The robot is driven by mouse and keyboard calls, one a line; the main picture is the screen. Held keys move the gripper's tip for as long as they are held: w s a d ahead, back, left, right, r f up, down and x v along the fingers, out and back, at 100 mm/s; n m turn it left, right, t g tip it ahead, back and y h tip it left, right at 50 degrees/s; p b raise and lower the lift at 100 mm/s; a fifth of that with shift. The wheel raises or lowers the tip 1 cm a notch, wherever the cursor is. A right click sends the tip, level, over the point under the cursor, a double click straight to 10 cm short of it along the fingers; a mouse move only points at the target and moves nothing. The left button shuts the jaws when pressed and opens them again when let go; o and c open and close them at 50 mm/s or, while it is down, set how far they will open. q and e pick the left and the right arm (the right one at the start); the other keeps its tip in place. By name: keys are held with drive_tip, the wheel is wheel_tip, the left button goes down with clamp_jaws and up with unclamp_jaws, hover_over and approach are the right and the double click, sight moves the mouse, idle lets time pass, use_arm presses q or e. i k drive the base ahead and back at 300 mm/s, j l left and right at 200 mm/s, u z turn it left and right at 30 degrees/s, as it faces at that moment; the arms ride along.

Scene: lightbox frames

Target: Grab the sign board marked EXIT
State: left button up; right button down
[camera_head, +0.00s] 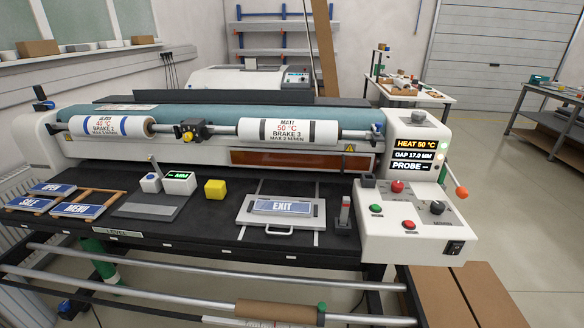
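The EXIT sign board (282,207) is a blue plate with white lettering. It lies flat on a light grey plate with a front handle (257,220), on the right part of the black machine bed. Other blue sign boards lie on wooden racks at the left: OPEN (53,189), SALE (32,204) and MENU (77,210). Neither of my grippers shows in the head view.
A laminating machine has two white rolls (98,126) (289,131) above the bed. A yellow cube (215,189), a small green display (180,182) and a grey plate (147,208) lie left of the EXIT board. A control panel (411,215) stands at the right. Rails run along the front.

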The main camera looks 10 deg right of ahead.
sight(261, 207)
drive_tip(key=i+j+z, duration=0.2)
drive_tip(key=z, duration=0.15)
drive_tip(key=i+j+z, duration=0.15)
drive_tip(key=j+z, duration=0.25)
drive_tip(key=i+j+z, duration=0.15)
drive_tip(key=z, duration=0.2)
